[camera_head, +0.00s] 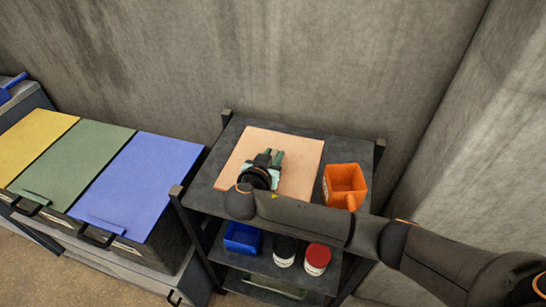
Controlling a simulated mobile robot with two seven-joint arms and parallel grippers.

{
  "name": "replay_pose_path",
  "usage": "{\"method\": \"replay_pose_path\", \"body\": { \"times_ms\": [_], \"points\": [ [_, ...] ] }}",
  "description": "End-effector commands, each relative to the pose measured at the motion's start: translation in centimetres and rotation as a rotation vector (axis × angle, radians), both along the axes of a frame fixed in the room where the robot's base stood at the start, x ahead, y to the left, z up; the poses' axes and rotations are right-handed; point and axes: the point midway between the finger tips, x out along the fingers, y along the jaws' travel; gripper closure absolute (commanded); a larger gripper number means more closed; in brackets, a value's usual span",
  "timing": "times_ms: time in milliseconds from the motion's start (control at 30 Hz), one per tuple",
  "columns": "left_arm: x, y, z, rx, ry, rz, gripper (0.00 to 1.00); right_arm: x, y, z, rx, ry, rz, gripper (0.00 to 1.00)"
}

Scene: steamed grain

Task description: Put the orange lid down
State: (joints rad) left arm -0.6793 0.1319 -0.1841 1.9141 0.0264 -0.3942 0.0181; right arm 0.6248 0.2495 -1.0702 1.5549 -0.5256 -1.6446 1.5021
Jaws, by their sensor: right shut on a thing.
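The orange lid (300,150) is a flat, pale orange panel in the head view. It lies over the left and middle part of the dark shelf top (233,135). I cannot tell whether it rests fully on the surface or is held slightly above it. My right gripper (268,158) is over the middle of the lid and shut on it. The hand hides the grasped part and some of the lid's near edge. My left gripper is out of view.
An orange scoop-like container (343,180) stands right of the lid. Yellow (35,142), green (75,165) and blue (145,180) lids cover bins at the left. A lower shelf holds a blue container (242,238), a dark jar (284,251) and a red-topped jar (317,258). Concrete walls stand close behind and right.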

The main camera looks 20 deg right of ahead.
Motion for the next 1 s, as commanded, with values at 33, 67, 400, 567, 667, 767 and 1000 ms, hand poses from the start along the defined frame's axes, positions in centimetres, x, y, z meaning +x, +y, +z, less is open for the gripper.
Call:
{"method": "replay_pose_path", "body": {
  "times_ms": [33,67,400,567,667,767,1000],
  "points": [
    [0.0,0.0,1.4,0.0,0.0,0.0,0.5,-0.6,0.4,1.2,0.002,0.001,0.005,1.0],
    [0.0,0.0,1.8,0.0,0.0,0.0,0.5,-0.9,0.6,1.6,0.002,0.001,0.005,1.0],
    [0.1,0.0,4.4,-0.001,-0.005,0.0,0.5,-4.4,2.2,5.6,0.007,-0.002,0.005,1.0],
    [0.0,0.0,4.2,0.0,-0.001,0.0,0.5,-7.3,3.6,7.0,0.006,0.001,0.006,1.0],
    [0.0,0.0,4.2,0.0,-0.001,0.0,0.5,-9.1,4.4,7.9,0.007,0.001,0.004,1.0],
    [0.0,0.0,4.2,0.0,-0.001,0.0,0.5,-10.5,5.0,8.6,0.005,0.001,0.003,1.0],
    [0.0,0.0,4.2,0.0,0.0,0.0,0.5,-12.4,5.8,9.6,0.002,0.0,0.004,1.0]
  ]
}}
